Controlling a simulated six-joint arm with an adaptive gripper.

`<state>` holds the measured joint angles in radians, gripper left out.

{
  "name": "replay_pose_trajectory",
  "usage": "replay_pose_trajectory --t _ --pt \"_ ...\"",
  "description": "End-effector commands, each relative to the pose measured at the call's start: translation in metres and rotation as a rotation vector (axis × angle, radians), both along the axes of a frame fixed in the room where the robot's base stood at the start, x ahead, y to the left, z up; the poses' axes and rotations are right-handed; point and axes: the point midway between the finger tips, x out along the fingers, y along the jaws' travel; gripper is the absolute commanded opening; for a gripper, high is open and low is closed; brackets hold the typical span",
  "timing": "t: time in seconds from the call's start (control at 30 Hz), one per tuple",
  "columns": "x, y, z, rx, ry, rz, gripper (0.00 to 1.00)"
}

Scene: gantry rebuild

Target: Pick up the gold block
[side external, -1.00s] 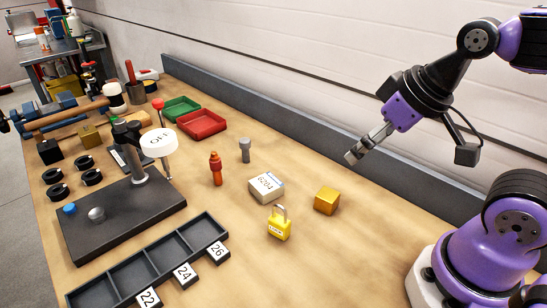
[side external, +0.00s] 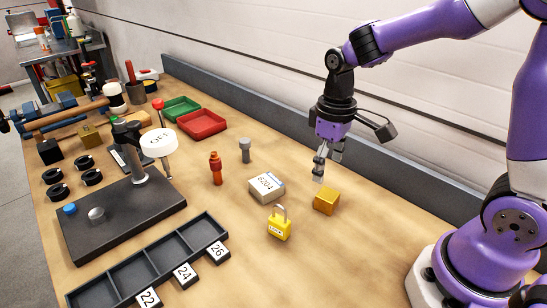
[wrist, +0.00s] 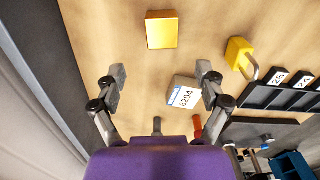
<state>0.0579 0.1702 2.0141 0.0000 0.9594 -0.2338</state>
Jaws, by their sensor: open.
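The gold block (side external: 326,201) sits on the wooden bench, right of the white box marked 6204. In the wrist view the gold block (wrist: 162,30) lies at the top, beyond my fingertips and roughly centred between them. My gripper (side external: 319,172) points downward above the bench, behind the block and apart from it. In the wrist view my gripper (wrist: 161,73) has its two fingers spread wide with nothing between the tips.
The white 6204 box (side external: 267,187) and a yellow padlock (side external: 279,223) stand close to the left of the block. An orange-red bottle (side external: 216,169) and a grey bolt (side external: 245,150) stand farther left. A grey rail (side external: 400,187) runs along the back. Bench right of the block is clear.

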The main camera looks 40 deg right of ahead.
Motion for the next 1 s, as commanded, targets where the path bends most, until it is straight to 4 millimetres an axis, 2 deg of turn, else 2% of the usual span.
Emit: replay_pose_trajectory --t 0.1,0.27,0.53,0.63,0.83,0.87,0.9,0.97,1.0 --pt "-0.001 0.0 -0.019 0.0 0.004 0.0 0.83" --pt "-0.002 0.001 -0.033 0.0 0.001 -0.001 0.83" --pt "-0.006 0.002 -0.074 0.0 0.004 -0.001 0.83" --pt "-0.006 0.002 -0.081 0.0 0.001 -0.001 0.83" --pt "-0.005 0.002 -0.082 -0.001 -0.002 -0.001 0.83" --pt "-0.005 0.002 -0.082 -0.001 -0.002 -0.001 0.78" --pt "-0.005 0.002 -0.082 -0.001 -0.002 -0.001 0.58" --pt "-0.005 0.002 -0.082 -0.001 -0.002 -0.001 0.28" --pt "-0.005 0.002 -0.082 0.0 -0.002 -0.001 0.08"
